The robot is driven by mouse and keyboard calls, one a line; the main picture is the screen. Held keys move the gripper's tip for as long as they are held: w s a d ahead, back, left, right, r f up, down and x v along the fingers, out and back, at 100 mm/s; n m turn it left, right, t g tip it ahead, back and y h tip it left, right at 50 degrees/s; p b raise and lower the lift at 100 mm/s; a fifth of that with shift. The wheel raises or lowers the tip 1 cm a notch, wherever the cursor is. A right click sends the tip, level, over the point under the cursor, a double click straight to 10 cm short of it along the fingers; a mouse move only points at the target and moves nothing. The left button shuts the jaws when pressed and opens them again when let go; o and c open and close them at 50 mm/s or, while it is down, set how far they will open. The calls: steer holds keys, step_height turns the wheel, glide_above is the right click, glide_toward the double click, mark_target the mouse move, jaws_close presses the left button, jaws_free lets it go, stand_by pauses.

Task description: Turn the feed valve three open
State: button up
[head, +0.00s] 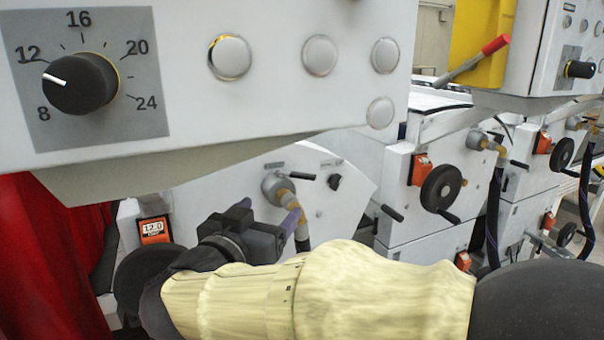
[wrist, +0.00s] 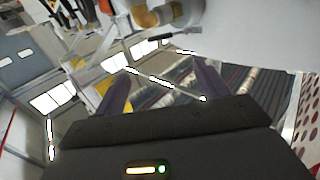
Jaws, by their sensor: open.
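A feed valve (head: 275,187) with a round grey body, a brass fitting and a hose sits on the white panel of the nearest machine unit. Its black lever (head: 302,176) points right. No readable label shows whether this is number three. My gripper (head: 268,212) is open, its purple fingers just in front of and below the valve body, with no visible hold on the lever. In the wrist view the fingers of my gripper (wrist: 162,90) are apart and empty. The brass fitting (wrist: 145,17) and black lever (wrist: 165,40) show beyond them at the top.
A control box with a black dial (head: 80,83) and round buttons overhangs the upper left. Similar valves (head: 485,143) and handwheels (head: 441,188) stand on units to the right. An orange display (head: 154,229) is at left, near a red cover (head: 45,260).

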steer(key=shift+w, duration=0.15)
steer(key=p, duration=0.4)
glide_toward(302, 173)
steer(key=x, duration=1)
steer(key=shift+d, duration=0.15)
steer(key=shift+f, duration=0.1)
steer(key=c, duration=1.4)
